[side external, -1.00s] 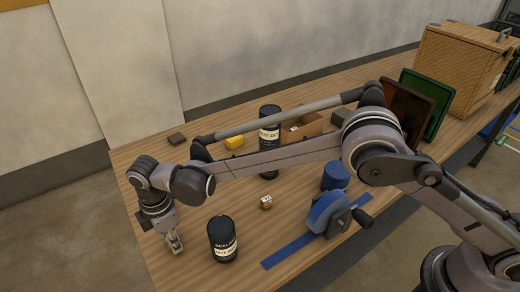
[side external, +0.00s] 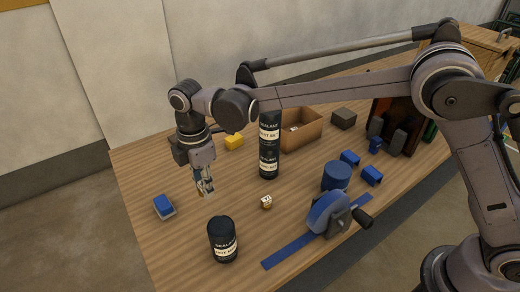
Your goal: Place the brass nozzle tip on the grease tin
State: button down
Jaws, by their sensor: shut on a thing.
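My gripper (side external: 205,192) points down above the left part of the table and is shut on a small brass-coloured piece, which appears to be the brass nozzle tip (side external: 199,191). The fingers hide most of it. No tin can be read as a grease tin. A short blue cylinder (side external: 336,177) right of centre could be it, but I cannot tell. It is to the right of my gripper and well apart from it.

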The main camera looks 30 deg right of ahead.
notch_tip(320, 180, up, 13)
jog(key=d+r, duration=0.3)
jog(key=d, duration=1.5)
jog(key=s+d+f, duration=0.1)
jog(key=s+d, duration=0.5)
jog(key=d, duration=0.3)
jog(key=s+d+f+m, duration=0.1)
jog(key=s+d, duration=0.5)
jog(key=d, duration=0.3)
jog(key=s+d+f, duration=0.1)
jog(key=s+d, duration=0.5)
jog(key=d, duration=0.3)
send_over(339, 169)
notch_tip(339, 169, down, 11)
jog(key=shift+f, duration=2.2)
jog(key=shift+f, duration=0.15)
